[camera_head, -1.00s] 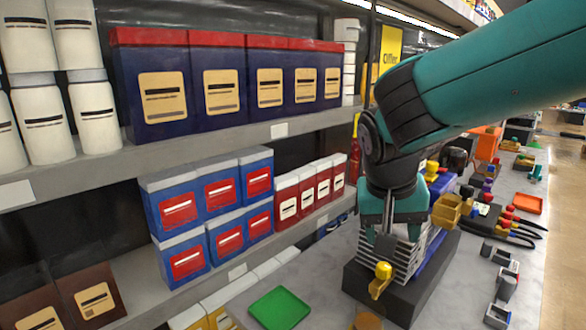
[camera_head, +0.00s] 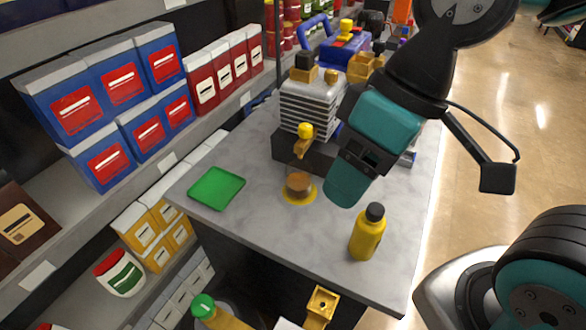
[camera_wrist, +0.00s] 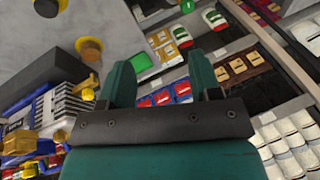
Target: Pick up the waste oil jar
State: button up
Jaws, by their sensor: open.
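A small clear jar with brown contents (camera_head: 299,185), which looks like the waste oil jar, stands on a yellow ring on the grey bench, in front of the pump (camera_head: 310,108) and below its yellow-knobbed tap (camera_head: 304,138). It also shows in the wrist view (camera_wrist: 90,48), up and left of my fingers. My gripper (camera_head: 346,190) is to the right of the jar in the head view, apart from it and above the bench. In the wrist view its two teal fingers (camera_wrist: 160,78) are spread with nothing between them.
A yellow bottle with a black cap (camera_head: 367,236) stands near the bench's front edge, right of the jar. A green tray (camera_head: 216,188) lies to the left. Stocked shelves (camera_head: 140,190) line the left side. The bench between tray and bottle is mostly clear.

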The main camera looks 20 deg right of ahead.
aim_at(298, 173)
jog(key=z, duration=0.05)
jog(key=k, duration=0.5)
jog(key=u, duration=1.35)
jog(key=k, duration=0.75)
jog(key=z, duration=1.05)
jog(key=i, duration=0.95)
jog(key=u, duration=0.05)
